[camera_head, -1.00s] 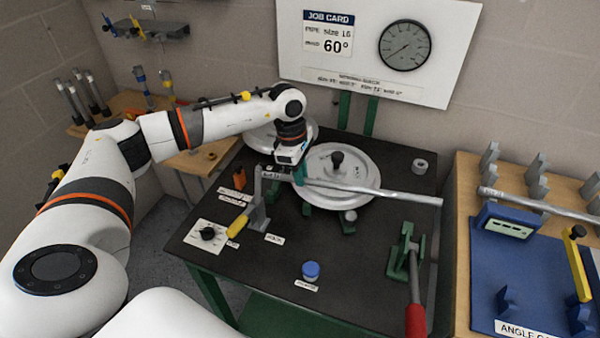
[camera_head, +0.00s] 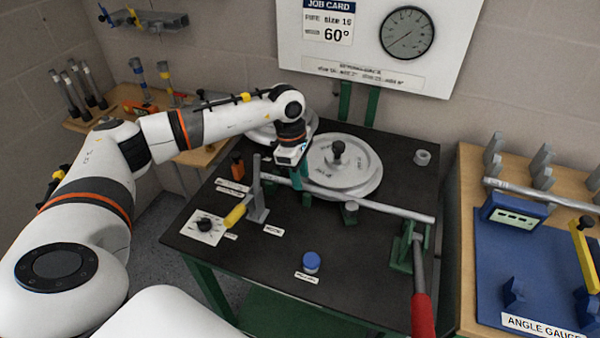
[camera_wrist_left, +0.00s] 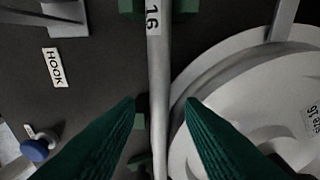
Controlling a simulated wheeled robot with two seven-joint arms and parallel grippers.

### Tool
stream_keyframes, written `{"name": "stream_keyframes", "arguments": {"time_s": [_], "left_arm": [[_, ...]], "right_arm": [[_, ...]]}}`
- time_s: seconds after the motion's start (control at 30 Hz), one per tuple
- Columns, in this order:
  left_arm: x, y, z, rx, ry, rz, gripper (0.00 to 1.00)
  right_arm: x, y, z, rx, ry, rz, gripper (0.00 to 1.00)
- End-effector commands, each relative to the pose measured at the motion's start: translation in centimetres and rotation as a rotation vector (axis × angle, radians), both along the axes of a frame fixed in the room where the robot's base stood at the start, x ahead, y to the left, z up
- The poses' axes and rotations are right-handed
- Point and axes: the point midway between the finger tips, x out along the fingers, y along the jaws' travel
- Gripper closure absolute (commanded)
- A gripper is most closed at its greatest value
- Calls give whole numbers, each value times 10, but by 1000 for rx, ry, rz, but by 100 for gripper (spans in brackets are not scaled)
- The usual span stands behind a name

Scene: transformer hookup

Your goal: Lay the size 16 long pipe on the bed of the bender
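The long grey pipe (camera_head: 390,209) lies across the bender table, along the near edge of the round grey former (camera_head: 345,178). In the left wrist view the pipe (camera_wrist_left: 158,75), with a "16" label, runs beside the former (camera_wrist_left: 255,110) and over green blocks (camera_wrist_left: 184,8). It looks settled at bed height, but exact contact is hard to tell. My left gripper (camera_head: 300,180) is above the pipe's left part. In the wrist view its green fingers (camera_wrist_left: 158,108) stand apart on either side of the pipe, with gaps showing. My right gripper is not in view.
A hook lever with a yellow grip (camera_head: 237,212) stands left of the pipe. A red-handled lever (camera_head: 421,300) and green bracket (camera_head: 402,250) are near its right end. A blue button (camera_head: 311,261) is in front. A blue angle gauge (camera_head: 510,270) stands on the right bench.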

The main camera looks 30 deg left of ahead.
Motion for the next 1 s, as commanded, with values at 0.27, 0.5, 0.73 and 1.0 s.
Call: {"name": "stream_keyframes", "arguments": {"time_s": [0.27,0.5,0.73,1.0], "left_arm": [[1,-1,0,-1,-7,0,59],[1,-1,0,-1,-7,0,59],[1,4,26,-2,-13,1,59],[-2,13,83,-2,-11,2,59]], "right_arm": [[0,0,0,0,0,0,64],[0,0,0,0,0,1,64],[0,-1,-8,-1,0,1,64],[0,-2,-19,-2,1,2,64]]}}
